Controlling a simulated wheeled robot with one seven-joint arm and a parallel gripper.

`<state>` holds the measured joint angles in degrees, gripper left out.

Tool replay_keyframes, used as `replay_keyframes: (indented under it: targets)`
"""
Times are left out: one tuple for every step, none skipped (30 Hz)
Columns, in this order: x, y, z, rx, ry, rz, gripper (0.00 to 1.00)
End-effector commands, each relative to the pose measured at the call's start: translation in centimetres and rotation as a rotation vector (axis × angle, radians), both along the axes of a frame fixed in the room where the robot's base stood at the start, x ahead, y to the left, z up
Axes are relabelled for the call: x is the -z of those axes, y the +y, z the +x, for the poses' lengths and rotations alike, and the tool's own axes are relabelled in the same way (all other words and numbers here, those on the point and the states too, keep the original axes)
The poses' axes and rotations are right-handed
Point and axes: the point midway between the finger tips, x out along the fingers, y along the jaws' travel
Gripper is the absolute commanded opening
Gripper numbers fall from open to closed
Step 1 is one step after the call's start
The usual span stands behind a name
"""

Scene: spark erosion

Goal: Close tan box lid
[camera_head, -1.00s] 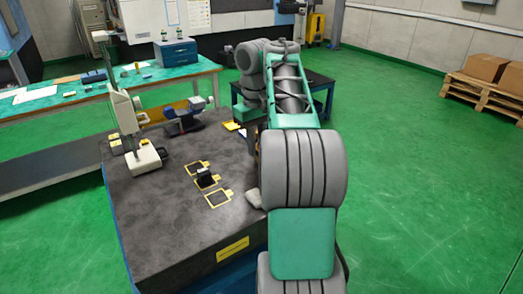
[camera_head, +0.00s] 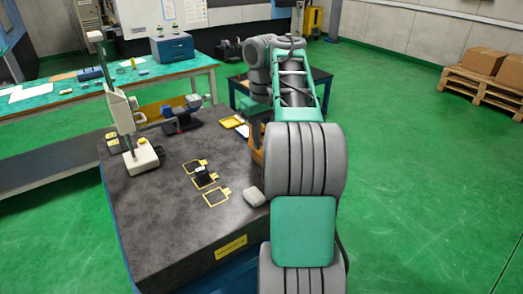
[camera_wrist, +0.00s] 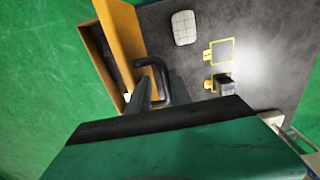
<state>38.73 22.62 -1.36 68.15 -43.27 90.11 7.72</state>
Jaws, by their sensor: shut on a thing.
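The tan box (camera_wrist: 92,48) lies at the left of the wrist view, at the edge of the dark tabletop. Its lid (camera_wrist: 122,32) stands raised, with the dark inside of the box showing beside it. A black bent handle (camera_wrist: 156,68) sticks out from the lid. My gripper (camera_wrist: 160,90) is shut on this handle, with its fingers on either side. In the head view only a slice of the tan box (camera_head: 257,150) shows; my arm hides the rest of it and the gripper.
A pale rounded block (camera_head: 253,196) lies on the dark table (camera_head: 170,225) near the box. A small black block (camera_head: 205,173) sits among yellow-outlined marks. A white upright gauge stand (camera_head: 139,158) is further left. Green floor is free to the right.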

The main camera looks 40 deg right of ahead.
Motion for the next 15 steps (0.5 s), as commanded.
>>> replay_keyframes:
  targets:
    - [1.1, -0.3, -0.3, 0.005, 0.023, 0.018, 0.06]
    - [1.0, -0.5, -0.3, 0.004, 0.024, 0.018, 0.01]
    - [0.9, -0.8, -0.3, 0.004, 0.023, 0.018, 0.0]
    - [0.8, -1.0, -0.3, 0.005, 0.022, 0.017, 0.0]
    - [0.8, -1.2, -0.3, 0.005, 0.021, 0.017, 0.0]
    - [0.7, -1.4, -0.3, 0.004, 0.019, 0.016, 0.0]
    - [0.6, -1.4, -0.3, 0.004, 0.018, 0.015, 0.0]
    - [0.6, -1.4, -0.3, 0.003, 0.017, 0.015, 0.0]
    - [0.6, -1.4, -0.2, 0.002, 0.015, 0.014, 0.0]
    - [0.5, -1.4, -0.2, 0.002, 0.014, 0.013, 0.0]
    - [0.5, -1.4, -0.2, 0.001, 0.013, 0.013, 0.0]
    - [0.4, -1.4, -0.2, 0.001, 0.012, 0.012, 0.0]
    - [0.4, -1.4, -0.2, 0.0, 0.011, 0.011, 0.0]
    - [0.3, -1.4, -0.1, 0.0, 0.01, 0.011, 0.0]
    - [0.2, -1.4, -0.1, 0.0, 0.008, 0.009, 0.0]
